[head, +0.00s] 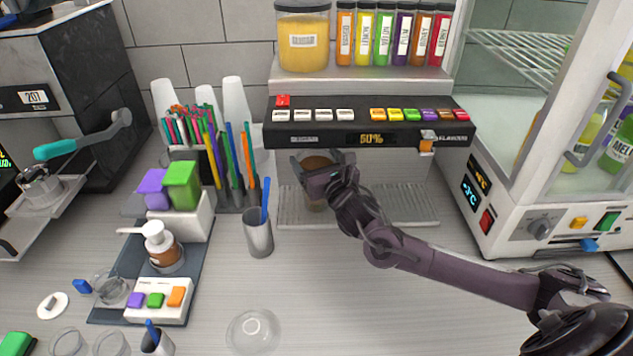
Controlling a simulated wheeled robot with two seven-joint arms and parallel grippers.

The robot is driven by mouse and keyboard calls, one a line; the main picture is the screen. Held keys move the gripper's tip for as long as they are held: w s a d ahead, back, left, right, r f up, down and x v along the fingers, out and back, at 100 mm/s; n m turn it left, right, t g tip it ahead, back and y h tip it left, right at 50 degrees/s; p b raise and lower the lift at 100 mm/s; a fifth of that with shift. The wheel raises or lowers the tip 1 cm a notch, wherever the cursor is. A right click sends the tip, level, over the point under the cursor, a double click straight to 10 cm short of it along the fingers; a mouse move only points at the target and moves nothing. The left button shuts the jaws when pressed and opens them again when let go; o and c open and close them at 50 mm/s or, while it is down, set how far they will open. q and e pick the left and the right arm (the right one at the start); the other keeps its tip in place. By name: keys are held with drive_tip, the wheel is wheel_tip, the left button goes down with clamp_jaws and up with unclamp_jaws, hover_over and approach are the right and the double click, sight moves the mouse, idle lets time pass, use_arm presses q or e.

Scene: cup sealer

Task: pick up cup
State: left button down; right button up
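A clear cup with brown contents (316,163) stands on the slotted drip tray (400,204) under the black flavour dispenser. It looks upright. My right gripper (322,158) comes in from the right, with its fingers around the upper part of the cup, one on each side. The gripper hides part of the cup's right side. I cannot tell whether the fingers press on it or stand slightly clear. My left gripper is not in view.
The dispenser (368,123) overhangs the cup closely. A metal tumbler with a blue stick (258,233) stands to the left, and a clear lid or bowl (253,332) lies in front. A glass-doored cooler (550,190) is at right. The counter front centre is mostly clear.

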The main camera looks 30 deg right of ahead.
drive_tip(key=c, duration=1.2)
drive_tip(key=shift+r, duration=0.15)
drive_tip(key=shift+r, duration=0.1)
